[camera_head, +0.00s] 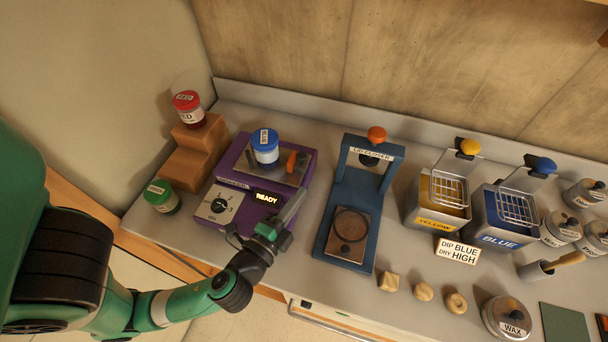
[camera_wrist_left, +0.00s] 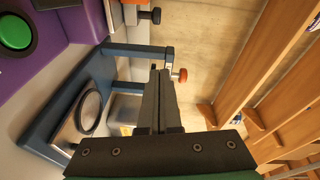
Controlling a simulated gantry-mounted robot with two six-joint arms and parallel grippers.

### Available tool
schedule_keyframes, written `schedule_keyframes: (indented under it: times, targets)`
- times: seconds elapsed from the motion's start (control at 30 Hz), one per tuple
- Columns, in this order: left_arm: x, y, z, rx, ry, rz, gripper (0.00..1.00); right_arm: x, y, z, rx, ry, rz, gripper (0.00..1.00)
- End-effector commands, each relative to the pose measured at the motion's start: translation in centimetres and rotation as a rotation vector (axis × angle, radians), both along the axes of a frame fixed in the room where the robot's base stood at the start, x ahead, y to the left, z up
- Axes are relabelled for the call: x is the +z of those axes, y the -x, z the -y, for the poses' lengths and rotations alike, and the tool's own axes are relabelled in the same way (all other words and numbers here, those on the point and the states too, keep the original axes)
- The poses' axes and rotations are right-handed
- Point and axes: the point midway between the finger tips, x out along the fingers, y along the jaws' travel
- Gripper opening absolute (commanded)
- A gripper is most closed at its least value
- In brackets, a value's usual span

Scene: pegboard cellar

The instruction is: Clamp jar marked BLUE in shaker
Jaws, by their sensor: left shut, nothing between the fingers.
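The jar with the blue lid (camera_head: 265,142) stands upright on the metal plate (camera_head: 236,157) on top of the purple shaker (camera_head: 240,183). An orange clamp part (camera_head: 291,160) sits just right of the jar; I cannot tell whether it presses on the jar. The shaker's lit display (camera_head: 267,198) reads READY, and a dial (camera_head: 219,205) is on its front. My left gripper (camera_head: 299,196) is shut and empty at the shaker's front right, apart from the jar. Its closed fingers also show in the left wrist view (camera_wrist_left: 158,100). A green button (camera_wrist_left: 14,31) shows on purple there. My right gripper is out of view.
A red-lid jar (camera_head: 188,108) stands on wooden steps (camera_head: 192,150); a green-lid jar (camera_head: 161,196) stands at left. The blue press stand (camera_head: 331,208) is right of the shaker. Yellow (camera_head: 424,215) and blue (camera_head: 487,221) dip tanks stand farther right. Narrow bench space separates shaker and stand.

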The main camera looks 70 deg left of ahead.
Motion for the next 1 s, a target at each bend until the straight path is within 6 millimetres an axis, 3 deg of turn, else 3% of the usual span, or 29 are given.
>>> schedule_keyframes:
  times: [0.03, 0.07, 0.1, 0.13, 0.4, 0.63, 1.0]
  targets:
    - [-1.0, -0.2, -0.4, 0.001, -0.002, 0.013, 0.00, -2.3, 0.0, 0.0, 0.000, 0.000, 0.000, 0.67]
    - [-0.8, -0.4, -0.5, -0.002, -0.005, 0.017, 0.00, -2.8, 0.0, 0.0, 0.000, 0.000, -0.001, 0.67]
    - [0.2, -1.2, -1.2, 0.002, -0.006, 0.008, 0.00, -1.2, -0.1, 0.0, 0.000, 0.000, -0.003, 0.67]
    - [0.3, -1.7, -1.7, 0.003, -0.005, 0.008, 0.00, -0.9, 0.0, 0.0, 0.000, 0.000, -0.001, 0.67]
    - [0.1, -6.3, -5.4, 0.000, -0.007, 0.009, 0.00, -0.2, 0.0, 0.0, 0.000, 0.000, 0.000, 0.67]
    - [-0.7, -4.7, -8.1, -0.003, -0.006, 0.003, 0.00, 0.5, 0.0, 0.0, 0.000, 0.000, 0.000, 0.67]
    - [-0.9, -4.4, -8.6, -0.007, -0.007, 0.006, 0.00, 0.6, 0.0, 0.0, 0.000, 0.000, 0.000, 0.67]
